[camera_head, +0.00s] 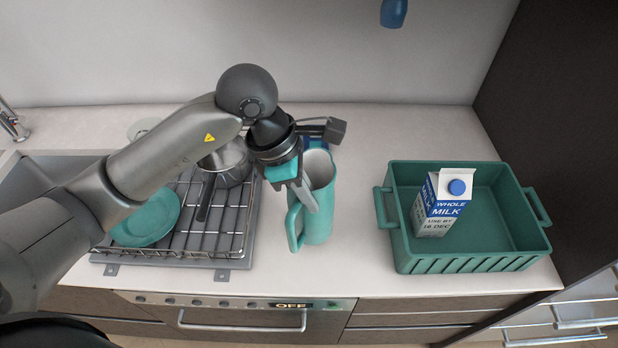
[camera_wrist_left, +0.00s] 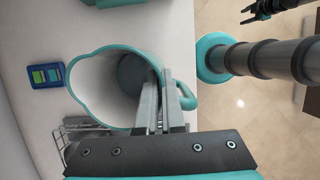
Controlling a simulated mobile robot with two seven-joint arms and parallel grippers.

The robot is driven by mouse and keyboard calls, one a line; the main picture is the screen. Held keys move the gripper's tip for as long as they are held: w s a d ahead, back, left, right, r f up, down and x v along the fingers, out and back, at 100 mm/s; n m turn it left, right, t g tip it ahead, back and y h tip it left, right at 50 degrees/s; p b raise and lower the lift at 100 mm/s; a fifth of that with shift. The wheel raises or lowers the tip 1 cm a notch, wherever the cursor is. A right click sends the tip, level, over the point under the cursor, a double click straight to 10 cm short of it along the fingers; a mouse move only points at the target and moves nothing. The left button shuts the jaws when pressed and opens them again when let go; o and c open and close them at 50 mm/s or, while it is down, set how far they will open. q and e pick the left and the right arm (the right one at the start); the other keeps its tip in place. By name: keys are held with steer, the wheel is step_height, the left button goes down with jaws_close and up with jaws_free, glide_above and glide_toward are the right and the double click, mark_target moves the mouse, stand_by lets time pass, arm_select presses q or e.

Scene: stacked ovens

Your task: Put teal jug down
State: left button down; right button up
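The teal jug (camera_head: 319,213) is upright over the counter, between the wire rack and the green crate. Its handle (camera_head: 294,225) faces front left. I cannot tell for sure whether its base touches the counter. My left gripper (camera_head: 311,201) is at the jug's rim on the handle side. In the left wrist view, its fingers (camera_wrist_left: 165,103) are close together on the jug's wall beside the handle, and the open mouth of the jug (camera_wrist_left: 88,83) shows. My right gripper (camera_wrist_left: 247,14) shows small at the top right of the left wrist view, with its fingers apart and empty.
A green crate (camera_head: 463,265) holding a milk carton (camera_head: 443,205) stands to the right. A wire rack (camera_head: 228,222) with a teal plate (camera_head: 147,219) and a metal pot (camera_head: 229,164) is left. A blue item (camera_wrist_left: 47,75) lies behind the jug. Counter between jug and crate is clear.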

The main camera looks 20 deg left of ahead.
mark_target(320, 225)
arm_select(q)
steer(key=shift+f, duration=2.15)
steer(key=c, duration=1)
jaws_free()
steer(key=shift+f, duration=0.1)
steer(key=v, duration=1.2)
steer(key=shift+b, duration=0.35)
